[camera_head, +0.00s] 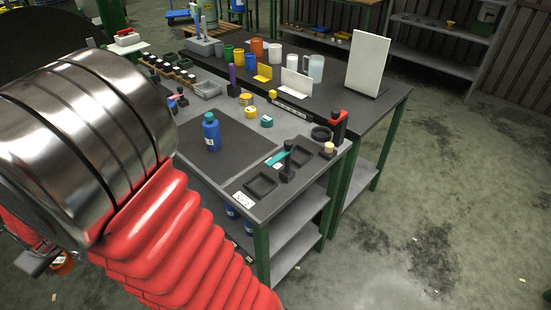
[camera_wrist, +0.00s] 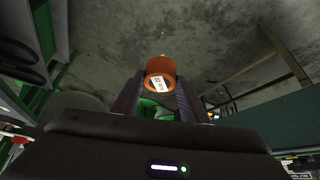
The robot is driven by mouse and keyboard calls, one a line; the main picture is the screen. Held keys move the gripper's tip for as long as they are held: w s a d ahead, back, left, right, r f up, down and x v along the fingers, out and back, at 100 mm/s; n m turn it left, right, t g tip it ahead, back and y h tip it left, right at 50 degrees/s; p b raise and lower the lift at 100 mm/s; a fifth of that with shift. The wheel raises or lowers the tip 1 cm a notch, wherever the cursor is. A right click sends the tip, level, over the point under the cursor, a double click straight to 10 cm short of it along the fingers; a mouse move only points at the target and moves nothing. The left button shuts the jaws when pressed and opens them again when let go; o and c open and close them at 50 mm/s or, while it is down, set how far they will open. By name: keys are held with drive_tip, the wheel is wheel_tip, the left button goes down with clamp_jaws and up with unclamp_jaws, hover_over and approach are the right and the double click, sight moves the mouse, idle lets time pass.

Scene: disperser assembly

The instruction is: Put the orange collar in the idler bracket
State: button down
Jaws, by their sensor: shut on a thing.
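The orange collar (camera_wrist: 160,68), with a white printed label, sits between the fingertips of my gripper (camera_wrist: 160,80) in the wrist view. My gripper is shut on it and holds it clear of the tables, with dark floor behind it. In the head view a small part of my gripper (camera_head: 38,262) shows at the lower left, with the orange collar (camera_head: 63,264) beside it, partly hidden by my arm. I cannot tell for sure which item is the idler bracket. A black upright part with a red top (camera_head: 338,124) stands at the bench's right corner.
The bench (camera_head: 213,181) holds a blue bottle (camera_head: 211,134), a purple-topped post (camera_head: 232,80), yellow and teal rings, black trays (camera_head: 261,185) and a teal-armed clamp (camera_head: 284,160). Cups and a white panel (camera_head: 367,64) stand behind. The floor at right is open.

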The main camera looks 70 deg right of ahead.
drive_tip(key=s+d+r+m+g+h, duration=0.1)
drive_tip(key=s+d+m+g+h, duration=0.3)
drive_tip(key=d, duration=0.9)
drive_tip(key=s+d+m+t, duration=0.15)
drive_tip(key=d+m, duration=0.45)
drive_tip(key=d, duration=0.7)
drive_tip(key=s+d+r+m+g+h, duration=0.1)
drive_tip(key=s+d+m+g+h, duration=0.3)
drive_tip(key=d, duration=0.9)
drive_tip(key=s+d+r+m+g+y, duration=0.2)
drive_tip(key=s+d+m, duration=0.6)
drive_tip(key=s+d, duration=0.4)
drive_tip(key=s+d+r+m+g+y, duration=0.3)
drive_tip(key=s+d+m, duration=0.6)
drive_tip(key=s, duration=1.2)
drive_tip(key=d, duration=0.3)
drive_tip(key=shift+d+r+m+y, duration=0.15)
drive_tip(key=shift+r+m+y, duration=0.15)
drive_tip(key=shift+y, duration=0.1)
drive_tip(key=shift+f, duration=0.15)
drive_tip(key=shift+f, duration=2.4)
drive_tip(key=shift+f, duration=2.5)
